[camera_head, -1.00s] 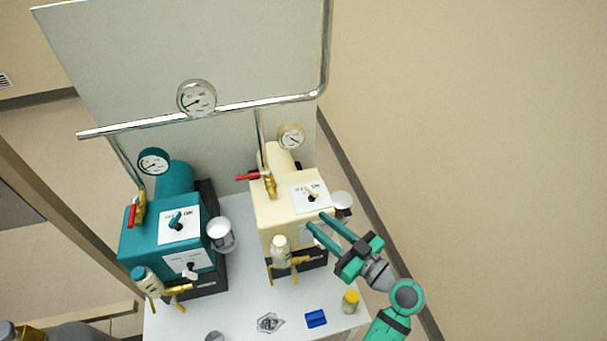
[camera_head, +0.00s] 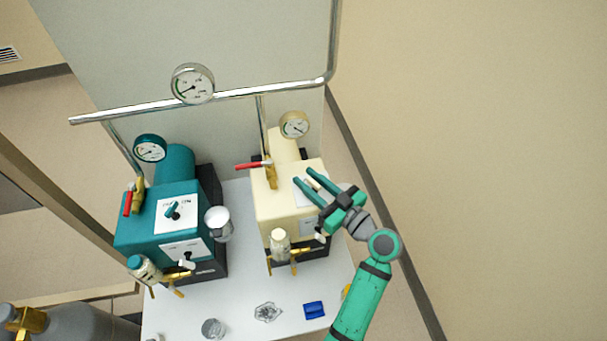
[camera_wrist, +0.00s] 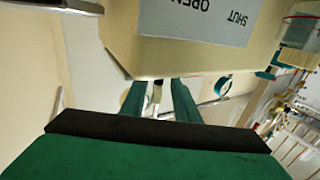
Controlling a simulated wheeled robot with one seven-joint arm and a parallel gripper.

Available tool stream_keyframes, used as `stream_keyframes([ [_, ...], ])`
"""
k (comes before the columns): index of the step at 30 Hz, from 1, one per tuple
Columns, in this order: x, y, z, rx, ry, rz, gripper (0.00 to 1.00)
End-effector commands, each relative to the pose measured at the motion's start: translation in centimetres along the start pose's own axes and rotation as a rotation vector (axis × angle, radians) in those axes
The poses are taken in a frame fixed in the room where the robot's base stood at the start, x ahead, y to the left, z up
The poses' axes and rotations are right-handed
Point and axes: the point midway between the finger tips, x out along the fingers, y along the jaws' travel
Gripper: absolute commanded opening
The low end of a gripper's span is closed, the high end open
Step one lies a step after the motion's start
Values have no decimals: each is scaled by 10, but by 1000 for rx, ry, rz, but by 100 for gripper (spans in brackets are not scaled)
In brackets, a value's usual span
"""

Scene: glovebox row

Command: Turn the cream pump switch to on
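The cream pump (camera_head: 272,208) stands on the right side of the white table. Its white switch plate (camera_head: 304,197) lies on top, mostly covered by my gripper (camera_head: 306,175). The fingers are apart, with their tips over this plate. The switch lever is hidden in the head view, so I cannot read its setting. In the wrist view the two green fingers (camera_wrist: 161,95) show a gap with a small pale piece in it. I cannot tell whether that is the lever or whether the fingers touch it. The pump body (camera_wrist: 180,58) fills the upper middle there, with a SHUT/OPEN label.
A teal pump (camera_head: 160,228) with its own switch stands to the left. A red-handled valve (camera_head: 250,166) and a gauge (camera_head: 294,125) sit behind the cream pump. A metal pipe (camera_head: 255,92) crosses behind. A blue block (camera_head: 314,310) lies on the front of the table.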

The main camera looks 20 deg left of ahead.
Motion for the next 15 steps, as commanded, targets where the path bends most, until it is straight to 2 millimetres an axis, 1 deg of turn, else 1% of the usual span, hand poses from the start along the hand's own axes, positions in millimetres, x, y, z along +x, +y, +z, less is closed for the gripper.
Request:
stream_keyframes([
  [1, 7, 0, 0, 0, 1, -1, 28],
  [6, 20, 2, 0, 0, 0, 4, 28],
  [9, 24, 2, 0, 0, 0, 3, 28],
  [15, 25, 2, 0, 0, 0, 4, 28],
])
